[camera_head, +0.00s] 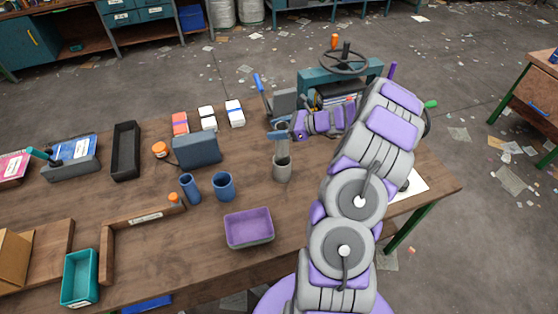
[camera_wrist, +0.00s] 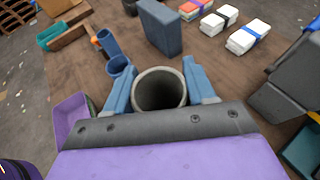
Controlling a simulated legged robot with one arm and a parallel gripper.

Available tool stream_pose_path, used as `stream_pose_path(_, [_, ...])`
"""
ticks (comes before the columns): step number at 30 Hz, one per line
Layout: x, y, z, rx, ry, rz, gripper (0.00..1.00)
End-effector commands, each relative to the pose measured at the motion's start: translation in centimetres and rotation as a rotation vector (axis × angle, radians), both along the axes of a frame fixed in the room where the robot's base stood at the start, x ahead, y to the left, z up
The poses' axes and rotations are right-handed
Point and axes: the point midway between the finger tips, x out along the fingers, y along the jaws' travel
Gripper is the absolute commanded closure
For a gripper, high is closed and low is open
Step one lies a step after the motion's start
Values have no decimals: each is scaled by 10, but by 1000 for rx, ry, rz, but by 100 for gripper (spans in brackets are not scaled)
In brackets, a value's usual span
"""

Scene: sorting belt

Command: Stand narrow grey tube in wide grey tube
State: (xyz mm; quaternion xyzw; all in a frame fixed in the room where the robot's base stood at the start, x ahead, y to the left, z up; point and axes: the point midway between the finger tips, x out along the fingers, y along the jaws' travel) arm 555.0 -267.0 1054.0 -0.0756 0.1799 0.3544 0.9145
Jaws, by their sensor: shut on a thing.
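The narrow grey tube (camera_head: 281,147) is upright between the blue fingers of my gripper (camera_head: 281,132), which is shut on it. In the wrist view, my gripper (camera_wrist: 160,88) has a finger on each side of the narrow grey tube (camera_wrist: 160,74), and I look down into its open mouth. The wide grey tube (camera_head: 282,173) stands upright on the table directly below. The narrow tube's lower end overlaps the wide tube's mouth and seems to be within its rim; how deep is hidden. The wrist view does not show the wide tube clearly.
Two blue tubes (camera_head: 190,188) (camera_head: 224,186) stand left of the wide tube. A blue-grey box (camera_head: 196,150) stands behind them. A purple bin (camera_head: 249,238) is in front. Bare table (camera_head: 330,172) lies right of the wide tube. A dark grey device (camera_head: 284,103) stands behind.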

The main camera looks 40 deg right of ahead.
Motion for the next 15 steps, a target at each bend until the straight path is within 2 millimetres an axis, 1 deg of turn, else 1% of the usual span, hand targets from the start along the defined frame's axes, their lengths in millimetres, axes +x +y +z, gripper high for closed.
stream_pose_path(1, [-1, 0, -18, 4, 5, 0, 89])
stream_pose_path(6, [-1, -1, -58, 4, 3, -1, 89])
stream_pose_path(9, [-1, -1, -77, 4, 3, -1, 89])
stream_pose_path(12, [-1, -1, -88, 2, 1, -2, 89])
stream_pose_path(15, [-1, -1, -92, 0, -1, -1, 89])
